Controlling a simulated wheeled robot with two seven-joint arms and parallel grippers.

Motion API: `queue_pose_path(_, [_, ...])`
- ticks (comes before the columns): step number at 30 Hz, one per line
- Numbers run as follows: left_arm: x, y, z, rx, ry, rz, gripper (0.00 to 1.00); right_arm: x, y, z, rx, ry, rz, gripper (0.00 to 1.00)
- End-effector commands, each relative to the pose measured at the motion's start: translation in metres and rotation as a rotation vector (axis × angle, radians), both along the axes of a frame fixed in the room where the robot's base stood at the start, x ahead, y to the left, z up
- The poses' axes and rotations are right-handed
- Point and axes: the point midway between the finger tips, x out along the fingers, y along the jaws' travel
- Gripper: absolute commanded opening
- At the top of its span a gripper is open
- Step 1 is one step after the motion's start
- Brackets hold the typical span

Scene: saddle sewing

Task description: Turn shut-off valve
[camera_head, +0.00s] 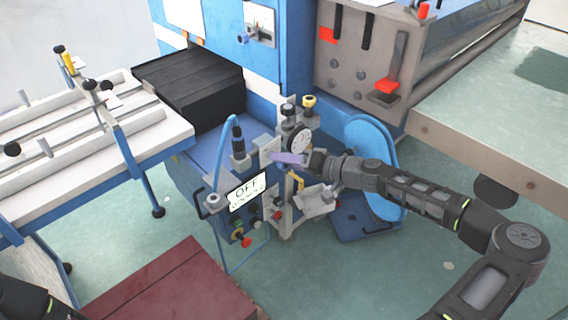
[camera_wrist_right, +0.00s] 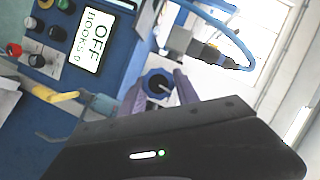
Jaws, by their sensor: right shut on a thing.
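The knob is hidden behind the fingers in the head view. A display reading "OFF" (camera_head: 248,192) is on the machine panel; it also shows in the right wrist view (camera_wrist_right: 97,40). My left gripper is out of view.
A red button (camera_head: 246,242) and several knobs sit low on the panel. A blue hose (camera_head: 217,148) loops at its left. A blue wheel (camera_head: 362,140) stands behind my right arm. A white-topped bench (camera_head: 150,133) is at left, a green-topped table (camera_head: 480,120) at right.

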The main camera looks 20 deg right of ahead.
Motion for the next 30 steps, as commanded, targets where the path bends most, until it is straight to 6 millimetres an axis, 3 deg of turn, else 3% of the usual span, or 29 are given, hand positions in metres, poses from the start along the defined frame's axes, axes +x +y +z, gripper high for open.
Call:
queue_pose_path(16, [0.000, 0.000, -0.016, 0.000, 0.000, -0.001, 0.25, 0.001, -0.002, -0.003, 0.456, 0.158, -0.004, 0.00])
queue_pose_path(30, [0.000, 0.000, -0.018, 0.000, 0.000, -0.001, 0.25, 0.001, -0.002, -0.003, 0.595, 0.208, -0.004, 0.00])
